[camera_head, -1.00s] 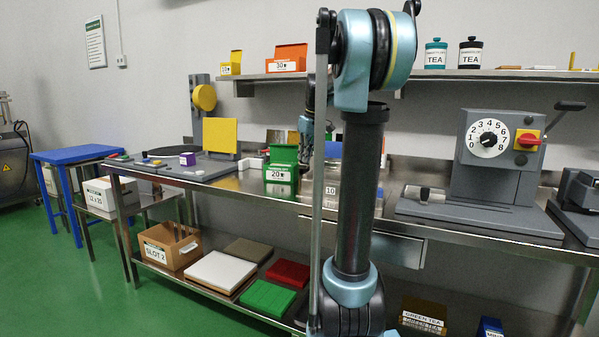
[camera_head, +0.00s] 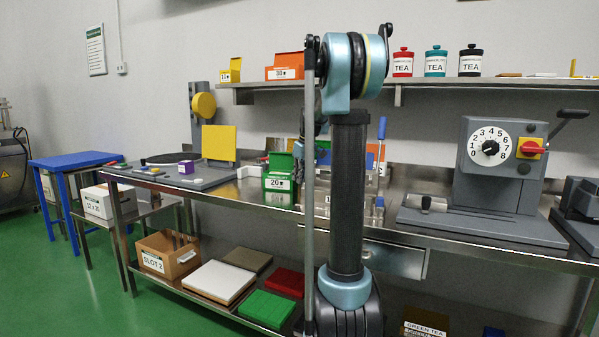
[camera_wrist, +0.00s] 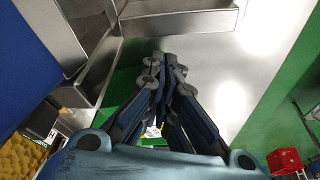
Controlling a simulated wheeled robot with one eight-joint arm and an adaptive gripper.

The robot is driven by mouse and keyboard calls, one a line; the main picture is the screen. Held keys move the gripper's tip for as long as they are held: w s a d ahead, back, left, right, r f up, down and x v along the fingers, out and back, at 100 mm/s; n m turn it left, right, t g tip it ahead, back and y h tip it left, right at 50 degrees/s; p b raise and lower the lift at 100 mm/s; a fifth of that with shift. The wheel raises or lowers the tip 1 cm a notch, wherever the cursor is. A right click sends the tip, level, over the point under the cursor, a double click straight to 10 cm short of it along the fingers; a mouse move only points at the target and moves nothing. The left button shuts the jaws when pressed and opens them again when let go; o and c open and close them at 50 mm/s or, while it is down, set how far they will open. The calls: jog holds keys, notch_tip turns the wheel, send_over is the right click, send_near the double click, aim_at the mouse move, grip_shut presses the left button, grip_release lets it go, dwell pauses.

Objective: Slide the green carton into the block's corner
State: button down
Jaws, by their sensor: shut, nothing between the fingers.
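The green carton (camera_head: 279,184), labelled 20, stands upright on the steel bench with its lid raised. A small white angled block (camera_head: 250,171) lies to its left, apart from it. Whether this is the task's block is unclear. In the wrist view my gripper (camera_wrist: 166,60) is shut and empty, pointing at the bench. A green surface (camera_wrist: 122,84), likely the carton, shows just left of and behind the fingers, partly hidden. Steel walls (camera_wrist: 180,23) form a corner beyond the fingertips. I cannot tell whether the fingers touch the carton. In the head view my arm largely hides the gripper.
A grey dial machine (camera_head: 490,160) stands on the bench at the right. A grey board with a yellow panel (camera_head: 219,142) is at the left. A blue panel (camera_wrist: 30,50) is close at left in the wrist view. Bare bench (camera_wrist: 235,55) lies right of the fingers.

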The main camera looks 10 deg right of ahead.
aim_at(270, 166)
jog(key=shift+w+a+f, duration=0.1)
jog(key=shift+f, duration=0.45)
jog(key=shift+w, duration=0.1)
jog(key=w+a, duration=0.3)
jog(key=w, duration=0.2)
jog(key=w+a, duration=0.4)
jog(key=w, duration=0.2)
jog(key=w+a, duration=0.4)
jog(key=w, duration=0.1)
jog(key=shift+w, duration=0.15)
